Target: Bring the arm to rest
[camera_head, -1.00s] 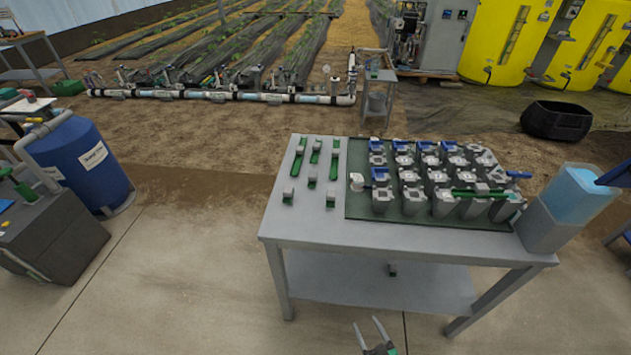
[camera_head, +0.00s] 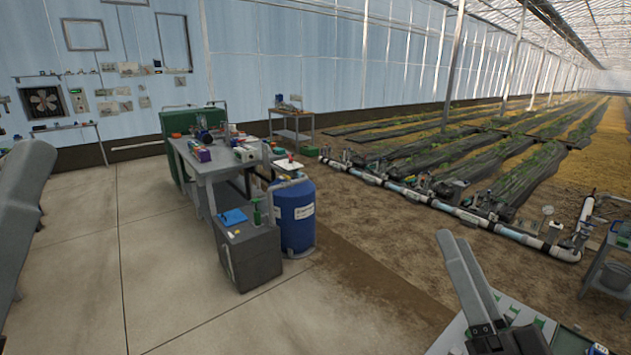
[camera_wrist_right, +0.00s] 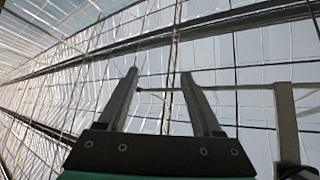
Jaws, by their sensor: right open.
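My right gripper (camera_head: 455,243) is at the lower right of the head view, with its fingers pointing up. In the right wrist view its two fingers (camera_wrist_right: 160,95) stand apart with nothing between them, against the greenhouse roof. In the head view it is in front of the pale work table (camera_head: 445,343), hiding part of it; I cannot tell the distance between them. My left gripper is not in view. A grey arm link of mine runs along the left edge of the head view.
A blue drum (camera_head: 295,225) and a dark grey box (camera_head: 250,262) stand at the middle left, beside a grey bench (camera_head: 215,168). A pipe manifold (camera_head: 440,202) runs along the planted rows. A small grey stand (camera_head: 607,280) is at the right. The concrete floor (camera_head: 150,260) at left is open.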

